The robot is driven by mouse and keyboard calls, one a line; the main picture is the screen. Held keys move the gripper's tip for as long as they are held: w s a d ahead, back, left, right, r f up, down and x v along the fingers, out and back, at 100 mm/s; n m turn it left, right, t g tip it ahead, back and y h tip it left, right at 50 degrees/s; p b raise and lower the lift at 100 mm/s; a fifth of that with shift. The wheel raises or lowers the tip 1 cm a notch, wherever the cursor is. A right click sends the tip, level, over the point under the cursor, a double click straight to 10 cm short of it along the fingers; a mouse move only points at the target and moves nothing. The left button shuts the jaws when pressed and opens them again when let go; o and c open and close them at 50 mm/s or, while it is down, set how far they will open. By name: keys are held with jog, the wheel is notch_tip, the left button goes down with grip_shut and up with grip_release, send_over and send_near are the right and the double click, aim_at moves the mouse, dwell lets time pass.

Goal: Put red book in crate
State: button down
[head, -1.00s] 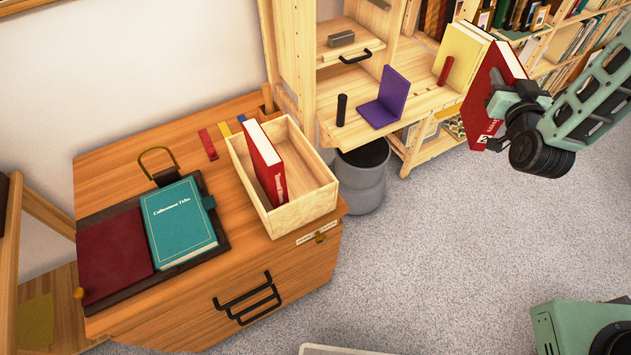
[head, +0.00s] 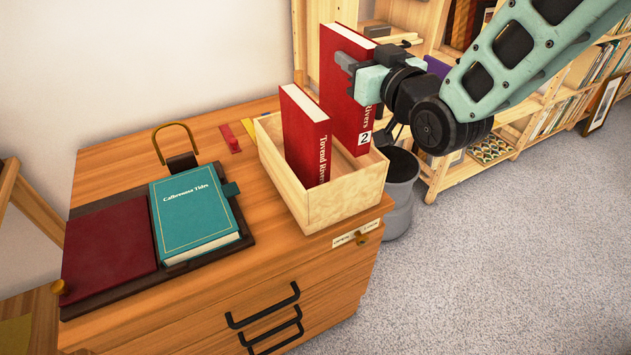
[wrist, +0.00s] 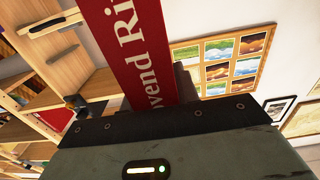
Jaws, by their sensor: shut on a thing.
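My gripper (head: 362,72) is shut on a red book (head: 343,92) with a "2" label on its spine. The fingertips are partly hidden by the book.
The crate stands on a wooden cabinet (head: 290,268) with black handles. A teal book (head: 196,212) lies on a dark board left of the crate, beside a dark red panel (head: 110,242). A grey bin (head: 400,190) and shelves are at the right.

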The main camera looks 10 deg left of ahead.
aim_at(349, 112)
jog(key=shift+s+a+f, duration=0.1)
jog(key=shift+a+f, duration=0.1)
jog(key=shift+f, duration=2.25)
jog(key=shift+s+a+f, duration=0.1)
jog(key=shift+a+f, duration=0.05)
jog(key=shift+f, duration=2.3)
jog(key=shift+f+b, duration=0.15)
jog(key=shift+b, duration=0.25)
jog(key=c, duration=1)
grip_release()
jog(key=shift+c, duration=0.2)
